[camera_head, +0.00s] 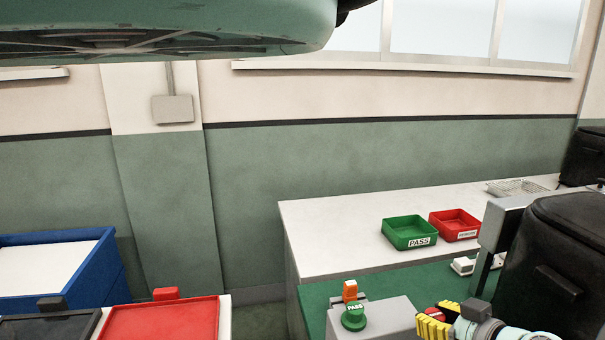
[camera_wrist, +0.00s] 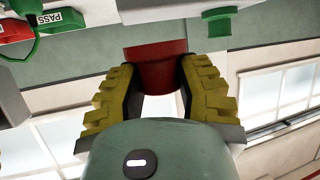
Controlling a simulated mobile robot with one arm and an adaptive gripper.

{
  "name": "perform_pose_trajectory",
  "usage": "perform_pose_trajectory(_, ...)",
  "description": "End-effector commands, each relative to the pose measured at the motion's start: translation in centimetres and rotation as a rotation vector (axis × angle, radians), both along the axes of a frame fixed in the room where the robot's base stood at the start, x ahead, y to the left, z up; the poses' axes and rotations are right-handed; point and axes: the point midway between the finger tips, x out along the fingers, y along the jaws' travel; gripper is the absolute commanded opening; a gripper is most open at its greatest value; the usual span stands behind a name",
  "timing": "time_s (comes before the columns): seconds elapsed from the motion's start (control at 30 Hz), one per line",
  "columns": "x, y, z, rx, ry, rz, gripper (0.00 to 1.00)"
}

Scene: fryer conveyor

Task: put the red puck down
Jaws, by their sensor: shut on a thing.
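The red puck (camera_wrist: 156,72) is held between the two yellow fingers of my gripper (camera_wrist: 158,80) in the wrist view. The fingers touch its sides. In the head view my gripper (camera_head: 434,319) is at the lower right, with a little of the red puck (camera_head: 436,314) showing between the fingers. Most of the puck is hidden there. My gripper is right of a grey box (camera_head: 385,317) that has a green PASS piece on its front. I cannot tell how high the puck is above the surface.
A green PASS tray (camera_head: 409,244) and a red tray (camera_head: 441,235) stand on the white counter (camera_head: 330,225) behind. An orange piece (camera_head: 350,291) stands by the grey box. A black bag (camera_head: 565,270) is close on the right. A blue bin (camera_head: 112,265) is at left.

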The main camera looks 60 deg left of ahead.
Motion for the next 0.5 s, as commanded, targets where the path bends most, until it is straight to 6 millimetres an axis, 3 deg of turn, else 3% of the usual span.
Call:
perform_pose_trajectory(0.2,-0.2,-2.2,1.2,0.003,-0.001,-0.004,0.0)
perform_pose_trajectory(0.5,-0.5,-3.8,1.7,0.001,-0.001,0.0,0.0)
